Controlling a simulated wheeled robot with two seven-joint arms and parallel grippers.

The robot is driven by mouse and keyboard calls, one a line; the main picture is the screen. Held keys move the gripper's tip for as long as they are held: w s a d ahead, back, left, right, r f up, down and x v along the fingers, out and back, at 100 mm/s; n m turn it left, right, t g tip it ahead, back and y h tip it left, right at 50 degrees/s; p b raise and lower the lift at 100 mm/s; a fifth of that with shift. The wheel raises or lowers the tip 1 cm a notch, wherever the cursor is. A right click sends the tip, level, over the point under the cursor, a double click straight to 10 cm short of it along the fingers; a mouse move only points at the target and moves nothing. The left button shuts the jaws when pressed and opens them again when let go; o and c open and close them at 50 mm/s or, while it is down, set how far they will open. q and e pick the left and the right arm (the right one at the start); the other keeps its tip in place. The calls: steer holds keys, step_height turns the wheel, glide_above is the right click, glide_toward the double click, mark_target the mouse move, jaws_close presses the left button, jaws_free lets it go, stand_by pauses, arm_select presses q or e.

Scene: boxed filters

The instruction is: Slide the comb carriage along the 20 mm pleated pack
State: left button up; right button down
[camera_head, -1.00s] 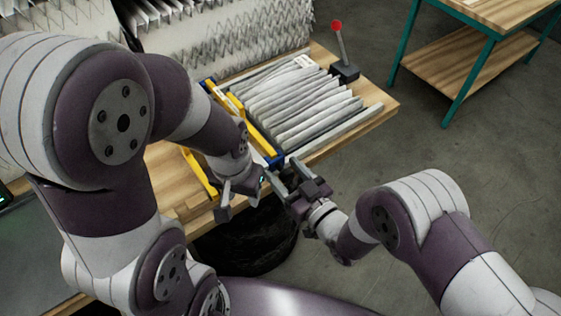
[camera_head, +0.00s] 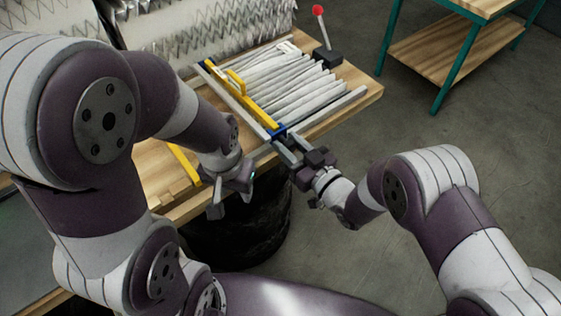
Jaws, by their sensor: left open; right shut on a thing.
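The comb carriage (camera_head: 252,106) is a yellow bar with a blue end, lying across the left part of the pleated pack (camera_head: 295,85). The pack is a row of white-grey folds lying between side rails on the wooden bench. My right gripper (camera_head: 291,150) is at the carriage's near blue end (camera_head: 277,132) and is shut, apparently on that end; its fingers partly hide the contact. My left gripper (camera_head: 231,200) is open and empty, in front of the bench's near edge, apart from the carriage.
A red-knobbed lever (camera_head: 318,10) stands on a dark base behind the pack. Upright pleated sheets (camera_head: 210,35) stand at the back left. A dark round bin (camera_head: 245,235) is below the bench edge. A green-framed wooden shelf table (camera_head: 450,50) stands at the right; open floor lies between.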

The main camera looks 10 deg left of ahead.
steer(key=shift+w+d+b, duration=1.1)
steer(key=shift+w+d, duration=1.7)
steer(key=shift+w, duration=0.8)
steer(key=shift+w+d+b, duration=1.1)
steer(key=shift+w+d, duration=1.7)
steer(key=shift+w, duration=0.8)
steer(key=shift+w+d+b, duration=1.1)
steer(key=shift+w+d, duration=1.7)
steer(key=shift+w, duration=0.8)
steer(key=shift+r, duration=0.1)
steer(key=c, duration=0.8)
jaws_free()
steer(key=shift+a, duration=0.1)
steer(key=shift+o, duration=0.2)
steer(key=v, duration=1.2)
steer(key=shift+s+d+b, duration=0.25)
steer(key=shift+b, duration=0.05)
